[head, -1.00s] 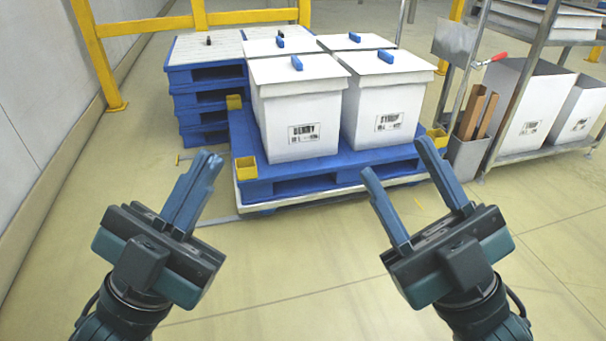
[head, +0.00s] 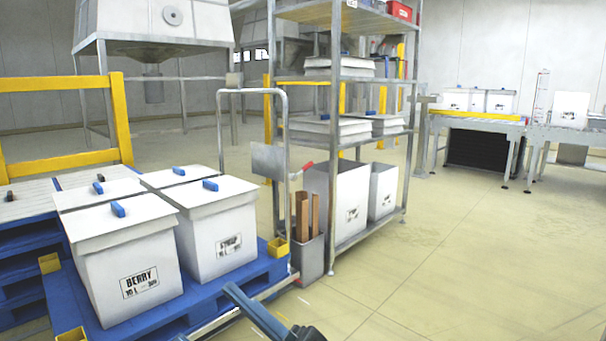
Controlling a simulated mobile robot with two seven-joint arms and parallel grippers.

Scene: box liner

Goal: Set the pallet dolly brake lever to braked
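The blue pallet dolly (head: 235,288) stands at lower left with white lidded boxes on it. A tall metal hoop handle (head: 252,92) rises behind its right corner. A lever with a red grip (head: 301,171) sits beside a grey plate (head: 268,161) at that handle. The lever slants up to the right; its brake setting cannot be read from here. One blue finger of what appears to be my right gripper (head: 256,312) shows at the bottom edge, below and apart from the lever. My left gripper is out of view.
A grey bin (head: 308,258) with brown strips stands by the dolly's right corner. A metal shelf rack (head: 338,110) stands close behind the lever. The floor (head: 450,250) at right is clear up to the conveyor (head: 475,119).

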